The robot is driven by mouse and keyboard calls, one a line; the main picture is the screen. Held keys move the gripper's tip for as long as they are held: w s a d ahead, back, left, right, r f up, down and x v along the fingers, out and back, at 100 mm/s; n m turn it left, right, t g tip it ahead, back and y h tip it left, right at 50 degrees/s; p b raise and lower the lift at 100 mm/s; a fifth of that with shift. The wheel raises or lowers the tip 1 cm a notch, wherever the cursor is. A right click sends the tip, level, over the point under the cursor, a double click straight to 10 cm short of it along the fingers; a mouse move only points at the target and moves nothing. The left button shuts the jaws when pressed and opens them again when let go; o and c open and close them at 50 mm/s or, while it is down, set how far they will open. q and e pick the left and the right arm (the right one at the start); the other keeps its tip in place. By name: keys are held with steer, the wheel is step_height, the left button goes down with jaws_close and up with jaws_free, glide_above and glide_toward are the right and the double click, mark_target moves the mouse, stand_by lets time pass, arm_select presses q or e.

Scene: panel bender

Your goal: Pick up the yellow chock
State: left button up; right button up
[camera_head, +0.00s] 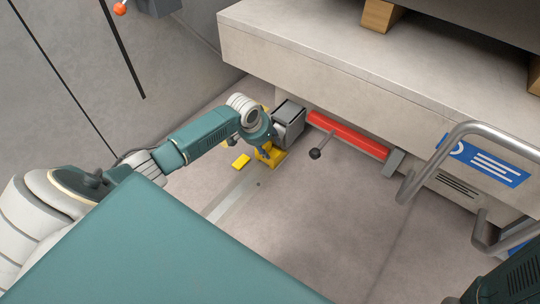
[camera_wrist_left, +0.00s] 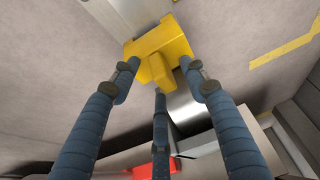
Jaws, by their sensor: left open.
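The yellow chock (camera_head: 276,158) stands on the floor by the foot of the machine, partly hidden by my left gripper in the head view. My left gripper (camera_head: 264,147) is at the chock, reaching down to it. In the left wrist view the chock (camera_wrist_left: 165,44) lies just beyond the tips of my open fingers (camera_wrist_left: 162,76), with two fingers on either side and a third below. Whether any finger touches it, I cannot tell. My right gripper is not in view.
A grey box (camera_head: 289,121) is right beside the chock. A red bar (camera_head: 350,136) and a black-knobbed lever (camera_head: 316,153) are to the right, under the machine's pale ledge (camera_head: 310,64). The floor in front is clear.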

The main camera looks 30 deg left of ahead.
arm_select(q)
steer(key=shift+w, duration=0.1)
jaws_close()
stand_by(0.4)
